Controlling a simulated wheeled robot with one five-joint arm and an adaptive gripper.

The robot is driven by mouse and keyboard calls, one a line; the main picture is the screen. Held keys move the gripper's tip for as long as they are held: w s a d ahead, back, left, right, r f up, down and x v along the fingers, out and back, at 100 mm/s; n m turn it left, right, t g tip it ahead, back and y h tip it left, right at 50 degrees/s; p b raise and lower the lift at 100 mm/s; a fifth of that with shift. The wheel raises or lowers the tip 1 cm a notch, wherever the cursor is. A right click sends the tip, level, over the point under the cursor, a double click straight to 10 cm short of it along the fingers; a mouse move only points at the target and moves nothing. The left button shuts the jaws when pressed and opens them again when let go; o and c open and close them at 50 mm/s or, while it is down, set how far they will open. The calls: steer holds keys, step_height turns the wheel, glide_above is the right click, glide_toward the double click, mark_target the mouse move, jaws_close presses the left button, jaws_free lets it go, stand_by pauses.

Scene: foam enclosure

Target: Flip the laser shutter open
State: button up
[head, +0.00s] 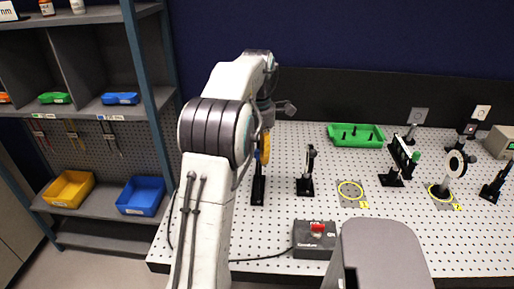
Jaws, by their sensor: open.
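A small grey box (314,240) with a red switch or cap (318,227) on top sits near the front edge of the perforated optical table, with a cable running left from it. No part is clearly readable as the laser shutter; this box may be its control. My gripper (287,107) is open, small and partly hidden behind my arm. It appears above the left part of the table, up and left of the grey box and apart from it.
A green tray (356,134) lies at the back. Yellow rings (350,190) mark spots. Shelves with a yellow bin (68,189) and blue bin (141,196) stand left.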

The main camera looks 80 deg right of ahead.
steer(key=shift+r, duration=3.65)
